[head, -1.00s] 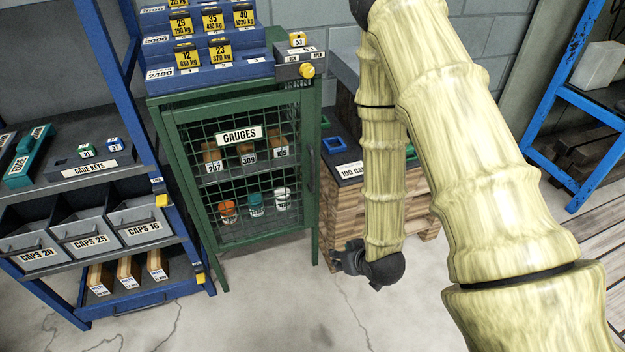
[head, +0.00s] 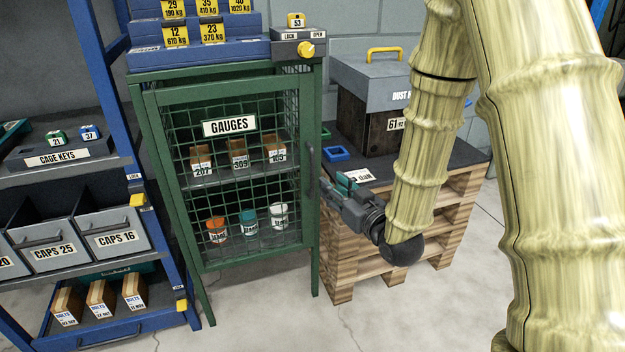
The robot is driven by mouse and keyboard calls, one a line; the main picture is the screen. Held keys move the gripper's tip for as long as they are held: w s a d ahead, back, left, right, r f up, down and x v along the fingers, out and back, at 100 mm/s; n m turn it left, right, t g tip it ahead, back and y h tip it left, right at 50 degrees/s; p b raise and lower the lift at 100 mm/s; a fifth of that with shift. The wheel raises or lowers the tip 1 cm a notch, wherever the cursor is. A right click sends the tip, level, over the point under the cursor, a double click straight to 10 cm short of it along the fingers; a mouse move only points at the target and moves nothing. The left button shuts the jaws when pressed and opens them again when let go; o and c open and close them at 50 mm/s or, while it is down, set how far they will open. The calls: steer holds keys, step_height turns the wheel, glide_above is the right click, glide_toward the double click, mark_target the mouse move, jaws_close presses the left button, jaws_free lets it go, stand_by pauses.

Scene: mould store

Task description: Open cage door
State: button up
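The green cage (head: 137,115) stands left of centre in the head view, with a wire-mesh door (head: 222,178) bearing a GAUGES sign (head: 230,126). The door lies at or close to the front frame; I cannot tell if it is slightly ajar. A dark upright handle (head: 311,172) is on its right side. My gripper (head: 335,187) is just right of the handle, fingers towards the cage. Contact and finger gap are unclear.
Blue shelving (head: 118,100) with grey bins (head: 112,235) stands close on the left. A wooden pallet stack (head: 345,255) with a dark lidded box (head: 372,85) is right of the cage, behind my gripper. Floor in front (head: 270,315) is clear.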

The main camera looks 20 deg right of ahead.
steer(key=b+x, duration=0.1)
steer(key=x, duration=0.2)
steer(key=b+x, duration=0.1)
steer(key=x, duration=0.3)
steer(key=r+b+x, duration=0.1)
steer(key=x, duration=0.3)
jaws_close()
